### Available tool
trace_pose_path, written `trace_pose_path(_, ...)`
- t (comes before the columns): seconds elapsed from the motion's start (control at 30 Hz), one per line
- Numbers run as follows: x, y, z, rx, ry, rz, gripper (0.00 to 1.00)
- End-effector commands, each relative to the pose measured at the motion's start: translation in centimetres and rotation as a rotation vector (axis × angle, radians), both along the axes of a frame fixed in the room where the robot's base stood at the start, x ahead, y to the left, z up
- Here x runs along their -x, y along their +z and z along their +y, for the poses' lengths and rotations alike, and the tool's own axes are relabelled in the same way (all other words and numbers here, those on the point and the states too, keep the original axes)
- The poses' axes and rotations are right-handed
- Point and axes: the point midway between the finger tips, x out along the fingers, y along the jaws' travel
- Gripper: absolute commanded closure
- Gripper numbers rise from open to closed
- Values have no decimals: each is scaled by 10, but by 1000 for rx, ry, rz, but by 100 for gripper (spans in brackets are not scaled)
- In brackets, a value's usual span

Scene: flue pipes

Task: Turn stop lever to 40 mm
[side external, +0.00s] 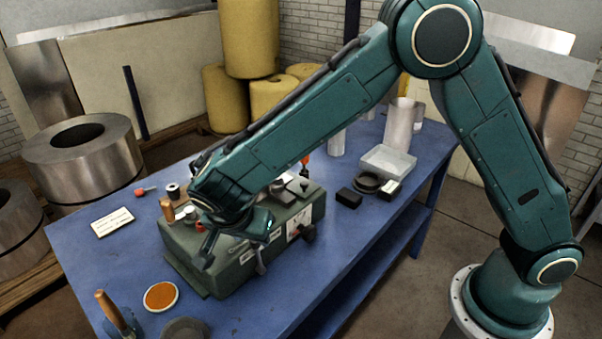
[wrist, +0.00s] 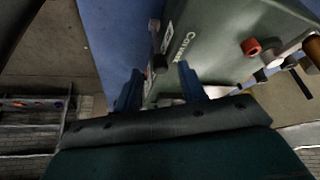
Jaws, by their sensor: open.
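A grey-green machine (side external: 240,262) with lettering on its front stands on the blue bench; it also shows in the wrist view (wrist: 215,40). My gripper (side external: 236,254) is open in front of the lettered face, its fingers pointing down. In the wrist view my gripper (wrist: 160,85) has its two blue fingers apart with nothing clearly between them. A slim grey lever with a dark end (wrist: 156,42) stands out from the machine just beyond the fingers, apart from them. A dark knob (side external: 308,232) sits beside a white marked plate (side external: 294,228). The plate's markings are too small to read.
A red knob (wrist: 251,47) and a wooden handle (side external: 167,210) are at the machine's left end. A pale tray (side external: 388,161) stands at the back.

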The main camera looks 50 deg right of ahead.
Motion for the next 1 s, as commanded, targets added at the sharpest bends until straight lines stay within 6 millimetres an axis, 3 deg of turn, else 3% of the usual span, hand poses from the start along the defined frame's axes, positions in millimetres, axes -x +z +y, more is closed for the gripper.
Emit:
trace_pose_path(0.4, 14, 64, 28, -2, 2, -4, 59)
trace_pose_path(0.6, 20, 87, 38, -2, 1, -4, 59)
trace_pose_path(1.0, 23, 99, 43, -1, 1, -2, 59)
